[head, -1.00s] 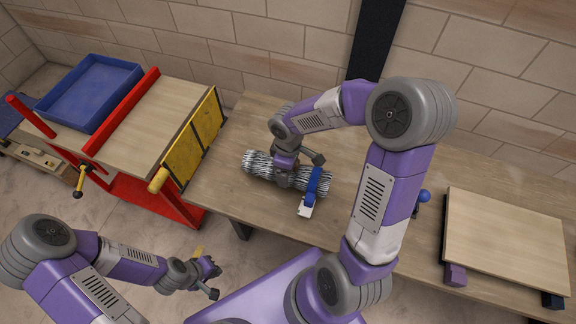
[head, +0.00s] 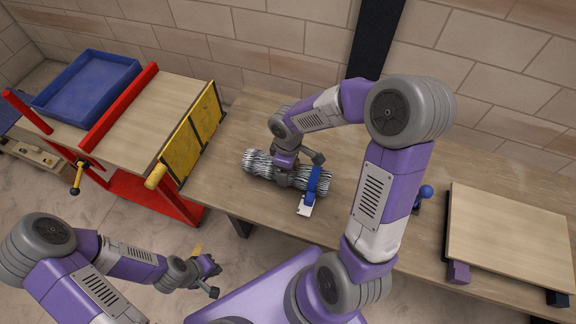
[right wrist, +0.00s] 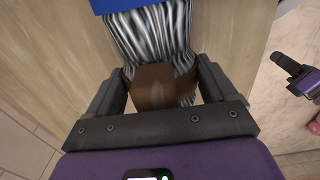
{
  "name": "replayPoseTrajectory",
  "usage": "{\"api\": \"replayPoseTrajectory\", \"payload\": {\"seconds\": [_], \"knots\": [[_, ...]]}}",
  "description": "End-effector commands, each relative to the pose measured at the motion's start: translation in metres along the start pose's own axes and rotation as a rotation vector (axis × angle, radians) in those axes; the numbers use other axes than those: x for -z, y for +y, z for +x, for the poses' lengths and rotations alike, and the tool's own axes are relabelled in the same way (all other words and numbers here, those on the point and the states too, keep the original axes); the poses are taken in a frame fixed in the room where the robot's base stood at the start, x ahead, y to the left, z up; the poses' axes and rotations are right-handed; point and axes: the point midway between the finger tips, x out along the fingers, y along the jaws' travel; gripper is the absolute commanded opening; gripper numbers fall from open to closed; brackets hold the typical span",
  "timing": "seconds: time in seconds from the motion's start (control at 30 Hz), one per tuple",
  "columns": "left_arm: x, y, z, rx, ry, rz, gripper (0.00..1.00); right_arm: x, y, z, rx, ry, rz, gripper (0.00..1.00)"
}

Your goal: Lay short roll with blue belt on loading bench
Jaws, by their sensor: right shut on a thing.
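The short roll (head: 259,165) is a bundle of black-and-white wire mesh with a blue belt (head: 314,182) near its right end, a white tag hanging from the belt. It lies on or just above the long wooden bench (head: 225,180); I cannot tell whether it touches. My right gripper (head: 290,178) is shut around the roll's middle from above. In the right wrist view its jaws (right wrist: 161,88) flank the striped roll (right wrist: 150,38) and a brown band (right wrist: 165,84), with the blue belt at the top edge. My left gripper (head: 211,277) is open and empty, off the bench's front edge.
At left stands a red-framed bench (head: 145,203) with a wooden top, a yellow flap (head: 192,135) and a blue tray (head: 88,88). A raised wooden board (head: 510,235) lies at the right of the long bench, with a blue knob (head: 426,191) near it.

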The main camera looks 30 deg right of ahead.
Motion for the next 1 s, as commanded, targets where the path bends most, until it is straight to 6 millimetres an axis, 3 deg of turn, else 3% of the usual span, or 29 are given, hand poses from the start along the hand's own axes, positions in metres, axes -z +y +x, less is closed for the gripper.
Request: {"api": "replayPoseTrajectory", "payload": {"seconds": [0.63,0.67,0.7,0.73,1.0], "knots": [[0.000,-0.004,0.010,0.000,0.000,0.000,0.00,0.001,0.000,0.012,-0.001,0.001,-0.001,0.37],[0.000,-0.004,0.009,0.000,0.000,0.000,0.00,0.001,0.000,0.012,-0.001,0.001,-0.001,0.89],[0.000,-0.004,0.009,0.000,0.000,0.000,0.00,0.000,0.000,0.011,-0.001,0.001,-0.001,0.95],[0.000,-0.003,0.009,0.000,0.000,0.000,0.00,0.000,0.000,0.011,-0.001,0.001,-0.001,1.00],[0.000,-0.003,0.008,0.000,0.000,0.000,0.00,0.000,0.000,0.009,0.000,0.000,0.000,1.00]]}}
